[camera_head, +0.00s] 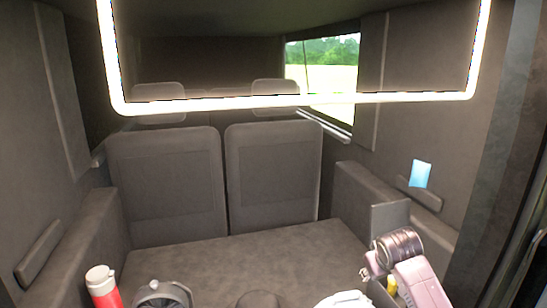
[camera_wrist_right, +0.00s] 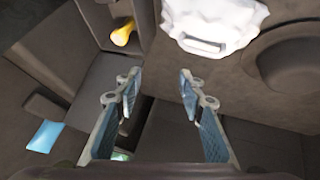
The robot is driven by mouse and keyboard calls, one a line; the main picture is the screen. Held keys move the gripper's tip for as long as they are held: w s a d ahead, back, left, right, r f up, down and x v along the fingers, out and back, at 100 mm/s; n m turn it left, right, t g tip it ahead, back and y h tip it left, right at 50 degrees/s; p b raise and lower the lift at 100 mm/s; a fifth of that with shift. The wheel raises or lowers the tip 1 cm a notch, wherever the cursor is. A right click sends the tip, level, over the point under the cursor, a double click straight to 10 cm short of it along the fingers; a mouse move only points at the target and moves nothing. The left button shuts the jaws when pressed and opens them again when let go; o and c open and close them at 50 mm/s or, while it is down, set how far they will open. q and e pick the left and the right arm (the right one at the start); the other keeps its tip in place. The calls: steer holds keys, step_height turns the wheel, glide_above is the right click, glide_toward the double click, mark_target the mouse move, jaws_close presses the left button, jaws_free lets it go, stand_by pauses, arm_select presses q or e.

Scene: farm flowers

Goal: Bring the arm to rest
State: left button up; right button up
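My right arm (camera_head: 415,280) comes in at the lower right in the head view, raised over the right side of the vehicle's cargo area. In the right wrist view my right gripper (camera_wrist_right: 157,92) is open, with its two blue-padded fingers well apart and nothing between them. My left gripper is in neither view for certain.
A white bag-like item (camera_wrist_right: 212,25) and a yellow item (camera_wrist_right: 122,35) lie near the gripper. A light blue card (camera_head: 421,174) is at the right wall. A red bottle-like item (camera_head: 102,287) and a grey rounded item (camera_head: 162,294) stand at left. The middle floor (camera_head: 250,260) is clear.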

steer(key=s+a+f+g+y, duration=0.1)
steer(key=s+a+f, duration=0.4)
steer(key=s+f, duration=0.5)
steer(key=s+a+f+g+y, duration=0.1)
steer(key=s+a+f, duration=0.15)
steer(key=s, duration=1.45)
steer(key=s+a+f+g, duration=0.1)
steer(key=s+f+g, duration=0.15)
steer(key=s, duration=1.35)
step_height(320, 180, down, 27)
steer(key=s, duration=0.2)
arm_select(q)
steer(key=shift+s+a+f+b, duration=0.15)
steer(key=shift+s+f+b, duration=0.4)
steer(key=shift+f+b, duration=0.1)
arm_select(e)
steer(key=s+d+f+g, duration=0.1)
steer(key=s+d+f, duration=0.2)
steer(key=s+f, duration=1.3)
steer(key=shift+s+d+f+g, duration=0.2)
steer(key=shift+s+f+g, duration=0.15)
steer(key=shift+s, duration=0.1)
